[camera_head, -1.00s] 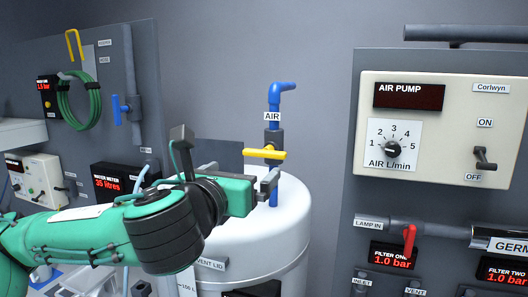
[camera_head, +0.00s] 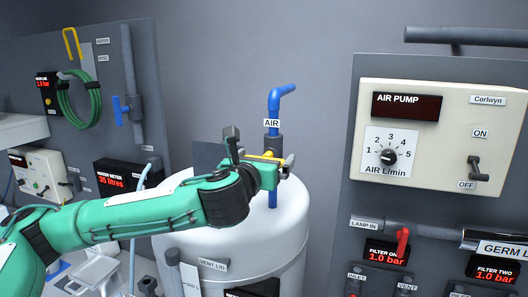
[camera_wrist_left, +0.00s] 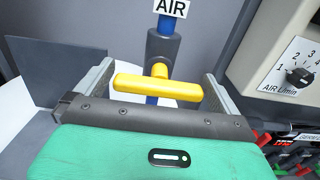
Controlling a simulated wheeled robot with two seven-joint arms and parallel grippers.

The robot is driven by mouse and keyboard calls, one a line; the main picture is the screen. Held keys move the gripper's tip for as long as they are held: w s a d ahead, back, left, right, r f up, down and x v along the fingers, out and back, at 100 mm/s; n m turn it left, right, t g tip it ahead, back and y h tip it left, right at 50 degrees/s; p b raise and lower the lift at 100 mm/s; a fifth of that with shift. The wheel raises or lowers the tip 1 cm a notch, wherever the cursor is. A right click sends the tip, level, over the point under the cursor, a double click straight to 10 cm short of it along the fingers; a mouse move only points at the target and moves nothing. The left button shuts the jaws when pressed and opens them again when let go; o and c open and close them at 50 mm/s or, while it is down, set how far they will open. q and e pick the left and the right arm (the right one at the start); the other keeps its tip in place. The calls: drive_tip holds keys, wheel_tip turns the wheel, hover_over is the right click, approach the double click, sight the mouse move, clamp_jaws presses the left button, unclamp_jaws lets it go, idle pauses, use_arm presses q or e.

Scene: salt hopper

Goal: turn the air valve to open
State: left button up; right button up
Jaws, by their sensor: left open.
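The air valve is a yellow bar handle (camera_wrist_left: 158,87) on a dark valve body (camera_wrist_left: 162,48), set in a blue pipe (camera_head: 274,102) with an AIR label (camera_head: 271,123). The handle lies crosswise to the pipe, nearly level. My left gripper (camera_head: 262,160) is open at the valve; in the head view it hides most of the handle. In the left wrist view its two fingers stand on either side of the handle, with the handle between them and small gaps at its ends. My right gripper is not in view.
The blue pipe rises from a white tank (camera_head: 240,235) with a VENT LID label. To the right is a panel with the air pump box (camera_head: 440,135), its dial and switch, and a red-handled lamp valve (camera_head: 402,241). A left panel carries a green hose (camera_head: 80,98).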

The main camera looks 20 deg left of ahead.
use_arm(q)
drive_tip(key=shift+w, duration=0.15)
drive_tip(key=c, duration=0.7)
